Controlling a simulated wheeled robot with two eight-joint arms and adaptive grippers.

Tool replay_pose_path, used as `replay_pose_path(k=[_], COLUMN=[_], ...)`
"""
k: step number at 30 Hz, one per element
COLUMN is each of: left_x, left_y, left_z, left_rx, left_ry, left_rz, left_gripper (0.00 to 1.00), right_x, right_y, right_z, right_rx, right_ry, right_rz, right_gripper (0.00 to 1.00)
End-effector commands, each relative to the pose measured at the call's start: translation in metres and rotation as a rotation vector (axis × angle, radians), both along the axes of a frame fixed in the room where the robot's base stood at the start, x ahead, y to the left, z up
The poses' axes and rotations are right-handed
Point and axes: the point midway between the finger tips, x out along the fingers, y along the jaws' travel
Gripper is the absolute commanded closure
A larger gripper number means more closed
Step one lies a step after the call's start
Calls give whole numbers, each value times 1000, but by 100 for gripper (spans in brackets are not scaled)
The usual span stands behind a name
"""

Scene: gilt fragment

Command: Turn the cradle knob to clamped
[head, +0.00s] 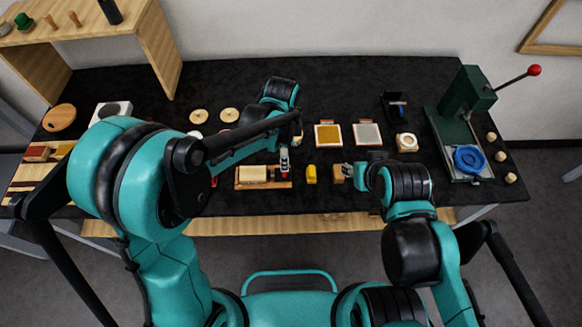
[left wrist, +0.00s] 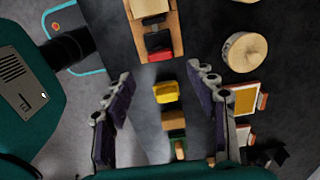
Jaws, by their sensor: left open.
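The cradle (head: 265,185) is a wooden base with a cream block on it, on the black table in the head view. It also shows at the top of the left wrist view (left wrist: 172,40). At its end near the yellow block are a black part (left wrist: 158,42) and a red part (left wrist: 160,57); I cannot tell the knob's setting. My left gripper (left wrist: 160,73) is open and empty, its fingers apart, pointing toward the red end. My left arm hides much of that gripper in the head view. My right gripper (head: 357,172) is beside a small wooden block (head: 338,173); its fingers are unclear.
A yellow block (head: 311,174) stands just right of the cradle. A yellow-topped frame (head: 328,135) and a grey-topped frame (head: 367,135) lie behind. A green press (head: 466,95) with a red-tipped lever and a blue ring (head: 469,159) stand at right.

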Motion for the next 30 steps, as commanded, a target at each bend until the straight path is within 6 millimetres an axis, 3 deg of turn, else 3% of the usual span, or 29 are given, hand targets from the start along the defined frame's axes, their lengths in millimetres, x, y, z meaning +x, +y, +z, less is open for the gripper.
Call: replay_pose_path(k=[15,26,30], left_x=[0,0,0], left_y=[0,0,0], left_z=[-72,-77,-77], left_rx=[0,0,0], left_ry=[1,1,1], left_rz=[-3,-3,-3], left_gripper=[43,43,80], right_x=[0,0,0], right_y=[0,0,0], right_z=[-20,-20,-20], right_rx=[0,0,0], right_ry=[0,0,0], right_rz=[0,0,0], right_gripper=[60,60,60])
